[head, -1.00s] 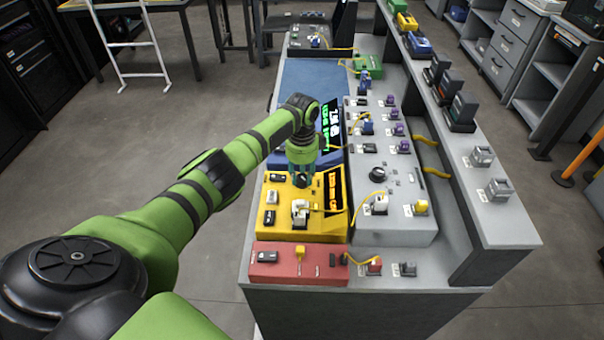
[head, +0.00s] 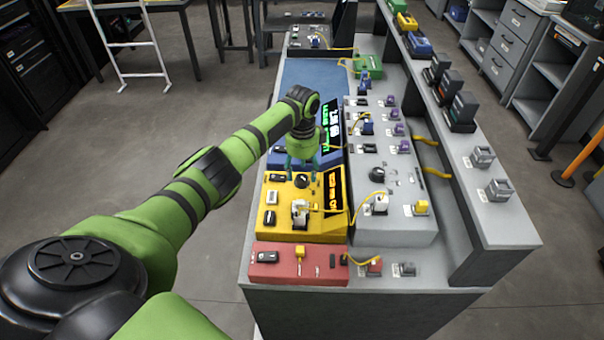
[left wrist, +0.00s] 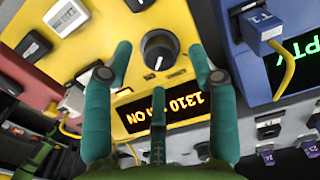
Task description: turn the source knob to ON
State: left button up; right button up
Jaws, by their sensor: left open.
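The yellow source box (head: 277,233) stands on the bench. Its round black source knob (head: 302,181) is on the top face beside an orange display (head: 334,190). In the left wrist view the knob (left wrist: 159,52) has a pale pointer mark at its lower left in the picture. The display (left wrist: 164,112) there is upside down and shows 1310 and ON. My left gripper (head: 302,171) is open above the knob. In the wrist view the open fingers (left wrist: 160,62) sit either side of the knob, apart from it. My right gripper is not in view.
A red box (head: 285,266) is in front of the yellow one. A grey panel (head: 395,215) with a knob and connectors is to the right. A blue unit (left wrist: 245,70) with a lit screen stands behind. Yellow cables (head: 360,207) cross between the units.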

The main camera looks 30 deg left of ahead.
aim_at(302, 177)
pick_arm(q)
notch_tip(302, 177, up, 10)
dwell(0.3)
dwell(0.4)
